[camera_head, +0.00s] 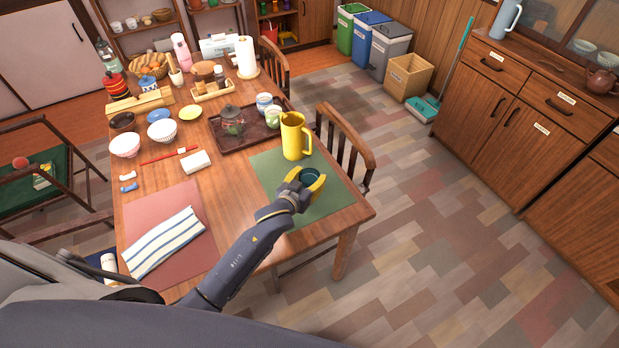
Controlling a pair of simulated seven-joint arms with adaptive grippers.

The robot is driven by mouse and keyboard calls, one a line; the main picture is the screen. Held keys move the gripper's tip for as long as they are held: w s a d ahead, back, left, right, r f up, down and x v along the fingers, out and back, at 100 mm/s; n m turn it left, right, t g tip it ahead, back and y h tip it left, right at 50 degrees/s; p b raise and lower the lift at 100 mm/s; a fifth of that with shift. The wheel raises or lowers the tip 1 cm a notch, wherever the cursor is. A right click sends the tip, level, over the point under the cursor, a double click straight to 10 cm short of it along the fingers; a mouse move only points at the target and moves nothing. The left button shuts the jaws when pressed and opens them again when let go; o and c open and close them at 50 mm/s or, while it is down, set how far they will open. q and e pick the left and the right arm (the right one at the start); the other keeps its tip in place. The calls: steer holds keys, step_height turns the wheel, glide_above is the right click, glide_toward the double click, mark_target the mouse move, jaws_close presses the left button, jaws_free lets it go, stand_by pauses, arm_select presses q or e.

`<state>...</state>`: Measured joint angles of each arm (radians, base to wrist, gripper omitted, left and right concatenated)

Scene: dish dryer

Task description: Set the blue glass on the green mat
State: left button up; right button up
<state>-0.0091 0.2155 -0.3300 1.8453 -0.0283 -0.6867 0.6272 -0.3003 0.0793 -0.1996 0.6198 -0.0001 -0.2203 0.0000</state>
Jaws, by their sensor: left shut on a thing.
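The green mat (334,201) lies at the right front corner of the wooden table. My left gripper (309,182) reaches over the mat, its yellow fingers shut around the blue glass (309,176). The glass looks dark blue and roughly upright; only its upper part shows between the fingers. I cannot tell whether its base touches the mat. My right gripper is not in view.
A yellow pitcher (293,136) stands at the mat's back edge, just behind the glass. A dark tray (243,143) with a teapot (231,121) and cups is behind left. A striped towel (166,241) lies on a pink mat (185,195) at left. Chairs (345,143) flank the table's right side.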

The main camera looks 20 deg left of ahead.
arm_select(q)
steer(key=o, duration=1.3)
steer(key=shift+f, duration=0.1)
steer(key=shift+r, duration=0.2)
steer(key=v, duration=1.2)
steer(key=shift+f, duration=0.1)
